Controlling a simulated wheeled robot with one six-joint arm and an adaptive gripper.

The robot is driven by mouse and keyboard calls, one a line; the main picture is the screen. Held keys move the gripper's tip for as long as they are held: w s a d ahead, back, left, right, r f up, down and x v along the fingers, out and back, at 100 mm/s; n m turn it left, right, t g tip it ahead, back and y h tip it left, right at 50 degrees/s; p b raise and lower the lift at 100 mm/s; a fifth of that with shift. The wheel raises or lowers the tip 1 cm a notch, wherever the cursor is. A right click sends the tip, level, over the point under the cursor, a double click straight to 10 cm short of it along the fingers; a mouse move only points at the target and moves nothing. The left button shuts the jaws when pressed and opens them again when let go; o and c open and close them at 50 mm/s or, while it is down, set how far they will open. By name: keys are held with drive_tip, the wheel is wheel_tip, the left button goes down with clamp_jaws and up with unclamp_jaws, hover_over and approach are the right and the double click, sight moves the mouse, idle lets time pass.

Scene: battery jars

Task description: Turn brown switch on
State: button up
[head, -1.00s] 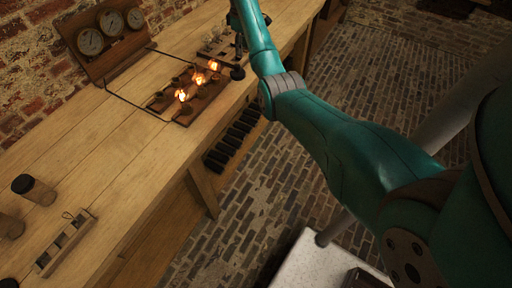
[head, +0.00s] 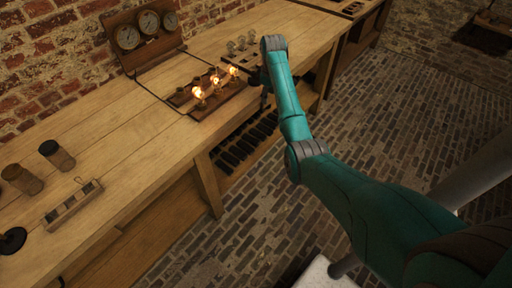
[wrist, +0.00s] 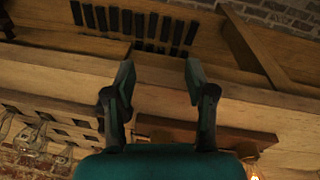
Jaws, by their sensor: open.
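A brown board (head: 222,103) with three glowing bulbs (head: 215,80) lies on the workbench in the head view. Small dark round parts (head: 180,97) sit along it; I cannot tell which of them, if any, is the brown switch. My gripper (wrist: 160,73) is open and empty in the wrist view, its two dark fingers well apart in front of the bench edge. In the head view my gripper (head: 258,78) is small and dark, close to the right end of the lamp board and mostly hidden by my arm. In the wrist view the brown board (wrist: 190,130) is partly hidden behind my gripper.
Three gauges (head: 147,29) stand on a back panel. Clear bulbs (head: 242,43) stand in a rack beyond the lamp board. Black blocks (head: 240,145) line a shelf under the bench. Jars (head: 57,154) and a small wooden tray (head: 73,205) stand at left. The bench middle is clear.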

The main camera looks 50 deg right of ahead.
drive_tip(key=s+a+f+t+h, duration=0.1)
drive_tip(key=s+a+f, duration=0.3)
drive_tip(key=a+f, duration=0.9)
drive_tip(key=shift+s+f+m+t, duration=0.35)
drive_tip(key=shift+f+t, duration=0.45)
drive_tip(key=shift+f, duration=1.25)
drive_tip(key=shift+w+a, duration=0.1)
drive_tip(key=shift+a, duration=0.05)
drive_tip(key=s+a+f+t, duration=0.2)
drive_tip(key=s+a+f, duration=0.5)
drive_tip(key=s+a, duration=0.3)
drive_tip(key=s+a+r+m+t, duration=0.1)
drive_tip(key=s+a+r+t, duration=0.15)
drive_tip(key=s+a, duration=0.95)
drive_tip(key=s+a+r+t, duration=0.45)
drive_tip(key=s+r, duration=0.55)
drive_tip(key=s, duration=0.4)
drive_tip(key=s+a+r+t+y, duration=0.1)
drive_tip(key=s+r, duration=0.3)
drive_tip(key=r, duration=0.4)
drive_tip(key=s+a+r+m, duration=0.1)
drive_tip(key=s+a+r, duration=0.1)
drive_tip(key=s+r, duration=0.3)
wheel_tip(320, 180, up, 3)
drive_tip(key=shift+s+f+t+y, duration=0.1)
drive_tip(key=shift+s+t+y, duration=0.05)
drive_tip(key=shift+t+y, duration=0.25)
